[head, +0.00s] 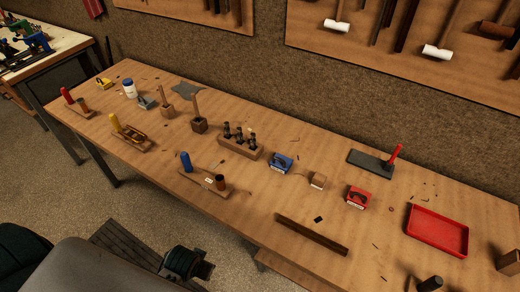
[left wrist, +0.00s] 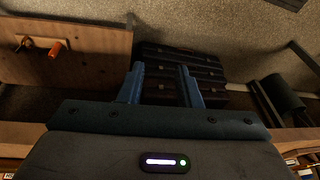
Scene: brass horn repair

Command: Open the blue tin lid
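The small blue tin (head: 281,163) sits on the workbench near the middle of the head view. It has a dark mark on top and a pale label on its front. Its lid looks closed, but it is too small to be sure. My left gripper (left wrist: 161,84) shows in the left wrist view with its two blue fingers apart and nothing between them. It points at a dark drawer chest (left wrist: 180,66), and the blue tin is not in that view. My right gripper is in neither view.
Left of the tin is a wooden block holding several dark tools (head: 240,148). A dark wooden strip (head: 312,235) lies near the front edge. Bench between strip and tin is mostly clear.

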